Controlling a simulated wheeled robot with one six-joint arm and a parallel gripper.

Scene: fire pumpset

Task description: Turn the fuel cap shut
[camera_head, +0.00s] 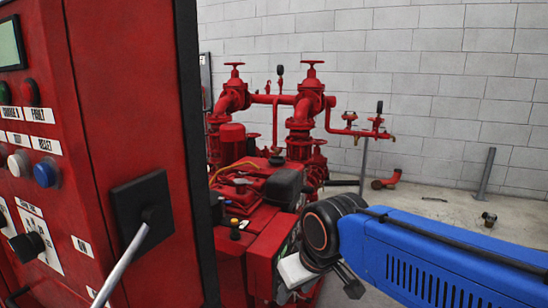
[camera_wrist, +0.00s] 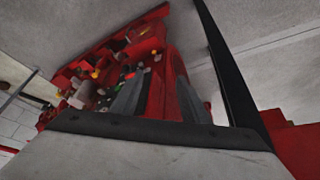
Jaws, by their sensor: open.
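I cannot make out the fuel cap for certain in either view. The red pumpset engine (camera_head: 255,195) stands in the middle of the head view, with a small dark round fitting (camera_head: 277,160) on its top and a dark knob-like part (camera_head: 235,229) at its near side. I cannot tell if either is the cap. My gripper (camera_head: 300,288) is at the end of my blue arm, low in front of the engine's right side. It is open, with nothing seen in it; its fingertips are partly hidden. In the wrist view the engine (camera_wrist: 130,75) appears tilted beyond a pale block.
A red control cabinet (camera_head: 120,130) with buttons and a grey lever (camera_head: 122,262) fills the left. Red pipes and valves (camera_head: 305,105) rise behind the engine. A grey block wall (camera_head: 430,60) closes the back. The floor at right is mostly clear, with small pipe pieces (camera_head: 489,219).

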